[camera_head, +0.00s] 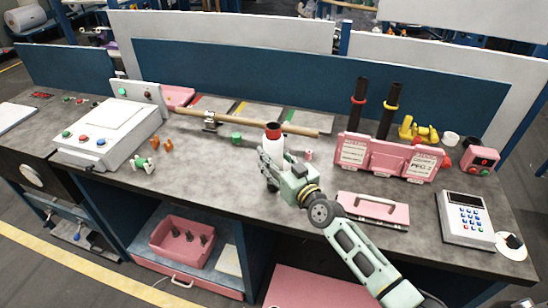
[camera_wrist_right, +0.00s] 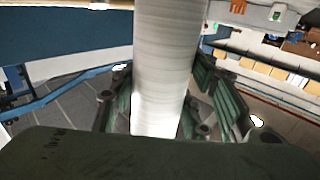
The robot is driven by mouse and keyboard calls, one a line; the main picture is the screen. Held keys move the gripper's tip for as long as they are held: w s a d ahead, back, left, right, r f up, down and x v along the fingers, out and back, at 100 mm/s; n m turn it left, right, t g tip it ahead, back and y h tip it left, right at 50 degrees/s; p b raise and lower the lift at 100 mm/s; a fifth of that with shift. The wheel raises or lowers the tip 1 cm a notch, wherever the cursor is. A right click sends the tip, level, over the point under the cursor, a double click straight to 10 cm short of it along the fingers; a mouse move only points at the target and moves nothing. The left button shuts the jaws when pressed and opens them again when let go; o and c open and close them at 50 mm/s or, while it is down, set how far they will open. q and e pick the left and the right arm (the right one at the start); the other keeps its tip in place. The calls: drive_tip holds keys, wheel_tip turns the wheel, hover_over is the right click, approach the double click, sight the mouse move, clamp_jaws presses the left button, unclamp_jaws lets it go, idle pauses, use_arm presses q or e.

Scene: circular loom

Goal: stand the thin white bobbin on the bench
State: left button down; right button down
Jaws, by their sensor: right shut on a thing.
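The thin white bobbin (camera_head: 274,146) is upright over the middle of the bench (camera_head: 225,165), with a red rim and dark opening at its top. My right gripper (camera_head: 269,167) is shut around its lower part. In the right wrist view the white bobbin (camera_wrist_right: 168,65) runs between the two green fingers of my right gripper (camera_wrist_right: 165,105). The fingers and wrist hide its lower end in the head view, so I cannot tell whether it touches the bench. My left gripper is not in view.
A wooden rod (camera_head: 245,122) on a small stand lies just behind. A green piece (camera_head: 236,138) and a small pink spool (camera_head: 309,155) are close by. A pink case (camera_head: 373,210) and pink holder (camera_head: 388,158) stand to the right. Bare bench lies left of the gripper.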

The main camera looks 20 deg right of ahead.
drive_tip(key=shift+f+b, duration=0.45)
drive_tip(key=c, duration=1.3)
unclamp_jaws()
drive_tip(key=shift+r, duration=0.1)
drive_tip(key=o, duration=0.4)
drive_tip(key=shift+s, duration=0.1)
drive_tip(key=v, duration=1.2)
